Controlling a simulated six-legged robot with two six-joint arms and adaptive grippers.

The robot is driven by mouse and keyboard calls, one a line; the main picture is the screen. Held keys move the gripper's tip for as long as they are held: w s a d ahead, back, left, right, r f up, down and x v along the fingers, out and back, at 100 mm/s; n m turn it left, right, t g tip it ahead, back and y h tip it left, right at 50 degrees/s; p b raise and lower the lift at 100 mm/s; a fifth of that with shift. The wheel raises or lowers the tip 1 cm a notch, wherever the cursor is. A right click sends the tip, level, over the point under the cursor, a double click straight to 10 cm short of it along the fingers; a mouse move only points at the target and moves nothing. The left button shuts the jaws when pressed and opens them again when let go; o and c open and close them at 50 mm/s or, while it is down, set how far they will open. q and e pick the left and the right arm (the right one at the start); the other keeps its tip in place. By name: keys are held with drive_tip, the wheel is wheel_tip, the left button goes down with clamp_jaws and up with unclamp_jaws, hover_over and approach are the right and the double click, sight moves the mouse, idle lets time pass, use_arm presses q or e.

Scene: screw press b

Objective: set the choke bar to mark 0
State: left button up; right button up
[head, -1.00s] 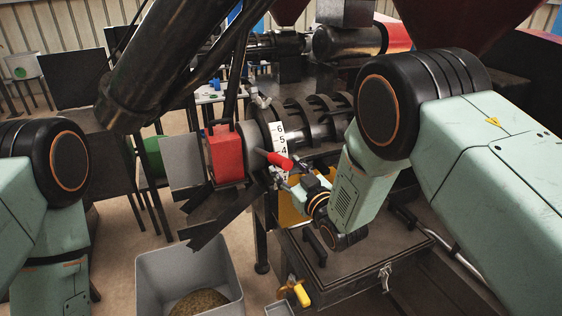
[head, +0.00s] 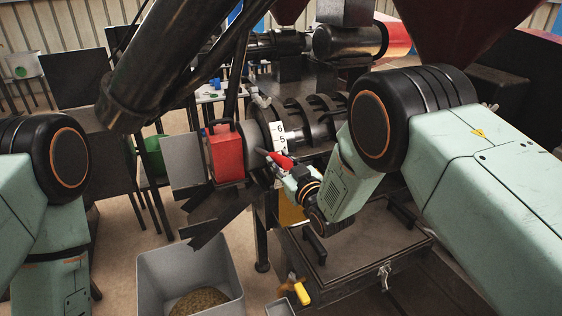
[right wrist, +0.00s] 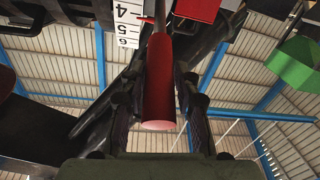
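The choke bar (head: 280,160) has a red grip and sticks out beside a white number scale (head: 279,139). In the head view 6 and 5 are readable and the grip partly covers the numbers below. In the right wrist view the red grip (right wrist: 159,85) stands next to the scale (right wrist: 124,20), its thin bar near the 4. My right gripper (right wrist: 159,72) has one dark finger on each side of the grip. I cannot tell whether both fingers touch it. The right gripper also shows in the head view (head: 284,168). My left gripper is out of view.
A red block with a handle (head: 226,155) stands left of the scale. A grey bin (head: 188,275) is on the floor below. A lidded metal box (head: 350,262) and a yellow-handled part (head: 301,293) lie below my right wrist. Dark slanted pipes pass overhead.

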clamp_jaws()
drive_tip(key=shift+f, duration=0.1)
wheel_tip(320, 180, down, 14)
drive_tip(key=s+t+y+b, duration=0.1)
drive_tip(key=t+b, duration=0.4)
drive_tip(key=b, duration=1.6)
drive_tip(key=shift+s+d+f+n+y+b, duration=0.2)
drive_tip(key=shift+d+n+y+b, duration=0.1)
drive_tip(key=shift+y, duration=0.3)
drive_tip(key=shift+w, duration=0.1)
